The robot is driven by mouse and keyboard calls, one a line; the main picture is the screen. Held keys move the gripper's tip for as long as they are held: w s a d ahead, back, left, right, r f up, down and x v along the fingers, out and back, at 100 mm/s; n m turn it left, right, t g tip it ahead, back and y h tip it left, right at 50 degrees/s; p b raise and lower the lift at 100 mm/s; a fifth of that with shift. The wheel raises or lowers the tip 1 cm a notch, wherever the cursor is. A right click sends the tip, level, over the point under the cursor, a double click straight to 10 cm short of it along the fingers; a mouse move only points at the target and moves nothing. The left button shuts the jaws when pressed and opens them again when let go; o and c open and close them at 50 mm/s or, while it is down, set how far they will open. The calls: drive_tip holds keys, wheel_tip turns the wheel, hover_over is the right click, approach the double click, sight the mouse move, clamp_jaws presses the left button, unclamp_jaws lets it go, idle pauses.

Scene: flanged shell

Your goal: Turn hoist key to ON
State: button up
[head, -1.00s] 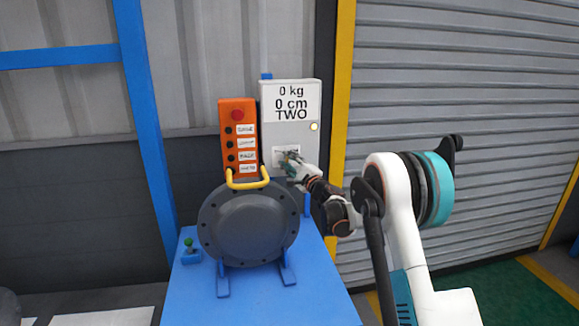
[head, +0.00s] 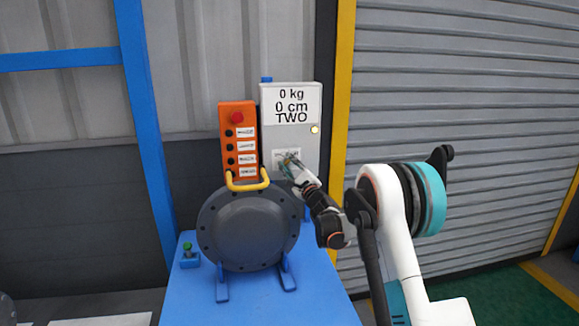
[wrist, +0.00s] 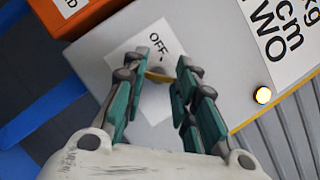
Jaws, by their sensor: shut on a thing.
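The hoist key (wrist: 158,77) is a small yellowish piece on a white label plate (wrist: 122,50) that reads OFF in the wrist view. The plate sits on the front of the grey control box (head: 308,140). My gripper (wrist: 166,75) reaches the plate with its green fingers on either side of the key, shut on it. In the head view my gripper (head: 289,163) covers most of the key. The rest of the label is hidden by the fingers. The box's display reads 0 kg, 0 cm, TWO, and a small lamp (head: 315,129) glows pale yellow.
An orange pendant (head: 239,140) with a red button and several black buttons stands left of the box. A green-topped button (head: 187,247) is at left.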

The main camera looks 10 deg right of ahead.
drive_tip(key=shift+f, duration=0.1)
drive_tip(key=o, duration=1)
drive_tip(key=shift+o, duration=0.2)
drive_tip(key=v, duration=1.2)
drive_tip(key=shift+d, duration=0.1)
